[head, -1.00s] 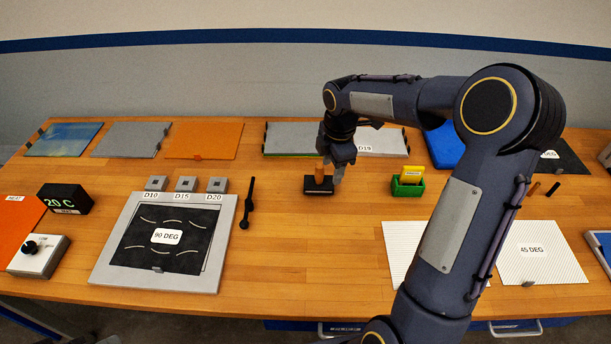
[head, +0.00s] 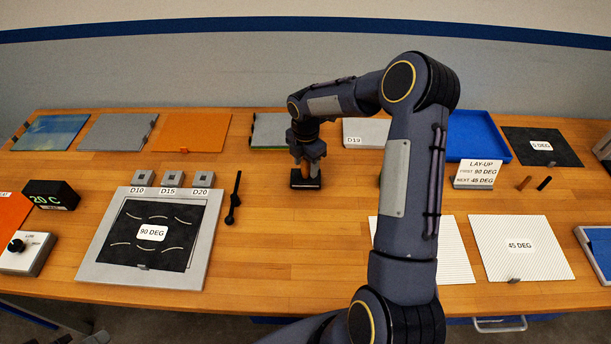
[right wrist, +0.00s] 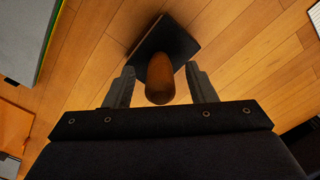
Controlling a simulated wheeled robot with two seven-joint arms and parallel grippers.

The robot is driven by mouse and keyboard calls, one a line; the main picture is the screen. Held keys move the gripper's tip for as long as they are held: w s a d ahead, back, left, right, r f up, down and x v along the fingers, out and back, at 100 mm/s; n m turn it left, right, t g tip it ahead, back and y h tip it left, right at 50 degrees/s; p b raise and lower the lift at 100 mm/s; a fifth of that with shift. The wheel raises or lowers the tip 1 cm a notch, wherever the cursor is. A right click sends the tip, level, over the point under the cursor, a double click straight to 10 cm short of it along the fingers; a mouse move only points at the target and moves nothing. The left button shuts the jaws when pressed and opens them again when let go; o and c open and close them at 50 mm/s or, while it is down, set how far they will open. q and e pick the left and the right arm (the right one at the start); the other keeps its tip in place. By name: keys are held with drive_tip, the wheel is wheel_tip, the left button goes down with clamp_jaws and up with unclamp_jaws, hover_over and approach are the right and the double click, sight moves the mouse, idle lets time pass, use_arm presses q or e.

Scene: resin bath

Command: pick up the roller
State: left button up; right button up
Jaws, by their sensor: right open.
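What I take to be the roller is a rounded wooden handle (right wrist: 160,80) standing up from a flat dark base (right wrist: 178,42) in the right wrist view. In the head view its dark base (head: 306,181) rests on the middle of the bench, and the handle is mostly hidden by my fingers. My right gripper (head: 307,160) is right above the base. In the right wrist view its open fingers (right wrist: 160,82) stand on either side of the handle, with gaps visible on both sides. My left gripper is not in view.
A black tool (head: 235,198) lies left of the base, beside a grey-framed plate (head: 88,270) marked 90 DEG. A lay-up card (head: 477,174) and blue tray (head: 506,150) are to the right. Bare bench lies in front of the base.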

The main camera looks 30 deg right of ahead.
wheel_tip(320, 180, down, 2)
drive_tip(key=shift+f, duration=0.25)
clamp_jaws()
drive_tip(key=shift+r, duration=0.15)
drive_tip(key=shift+r, duration=0.7)
drive_tip(key=s+a+r, duration=0.9)
drive_tip(key=s+r, duration=0.1)
drive_tip(key=r, duration=0.1)
drive_tip(key=shift+s+a+r, duration=0.15)
drive_tip(key=shift+s+r, duration=0.05)
drive_tip(key=shift+s, duration=0.05)
